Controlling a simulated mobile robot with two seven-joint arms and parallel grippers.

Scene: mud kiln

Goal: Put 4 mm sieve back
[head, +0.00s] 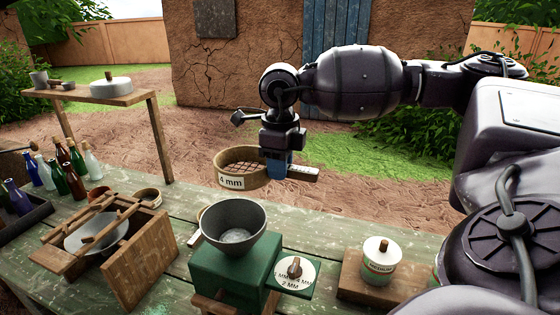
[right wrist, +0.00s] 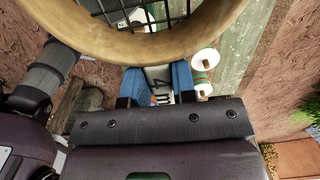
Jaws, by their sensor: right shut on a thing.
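The 4 mm sieve is a round, tan, wooden-rimmed sieve (head: 236,181) with dark mesh and a white "4 mm" label on its side. My right gripper (head: 278,168) is shut on it and holds it in the air beyond the table's far edge. A pale bar with dark marks sticks out on the gripper's right side. In the right wrist view the sieve's rim (right wrist: 150,45) fills the top, and the blue fingers of the right gripper (right wrist: 160,84) close on a pale marked piece below it. My left gripper is not in view.
A green grinder with a grey bowl (head: 234,228) and dial stands on the green table (head: 325,222). Right of it is a "MEDIUM" jar (head: 378,262) on a wooden block. At left are a wooden frame (head: 140,258) with a pan, and several bottles (head: 75,180). A side table (head: 100,98) stands behind.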

